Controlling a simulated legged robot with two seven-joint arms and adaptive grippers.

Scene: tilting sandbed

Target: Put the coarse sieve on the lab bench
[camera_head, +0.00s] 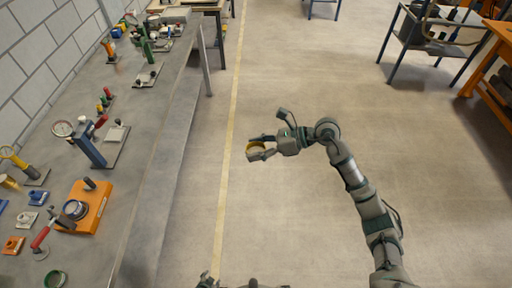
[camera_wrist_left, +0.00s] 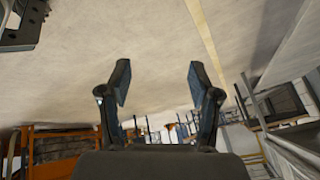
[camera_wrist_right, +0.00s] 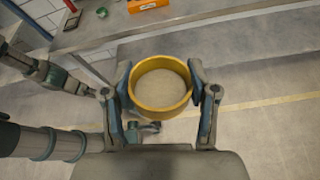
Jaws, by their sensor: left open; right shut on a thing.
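The coarse sieve, a yellow ring (camera_head: 255,147), is held above the floor, to the right of the bench. My right gripper (camera_head: 262,148) is shut on it. In the right wrist view the sieve (camera_wrist_right: 160,111) sits level-looking between the two fingers, one on each side of its wall. The lab bench (camera_head: 150,115) is the long grey bench along the left wall, apart from the sieve. My left gripper (camera_wrist_left: 161,82) is open and empty in the left wrist view; in the head view only a small piece of that arm shows at the bottom edge.
The bench carries an orange device (camera_head: 97,207), a blue stand (camera_head: 90,150) with a gauge, a red-handled tool (camera_head: 42,236) and several small parts. Bare bench top runs along its right side. A dark-framed cart (camera_head: 425,35) and an orange bench (camera_head: 490,80) stand far right.

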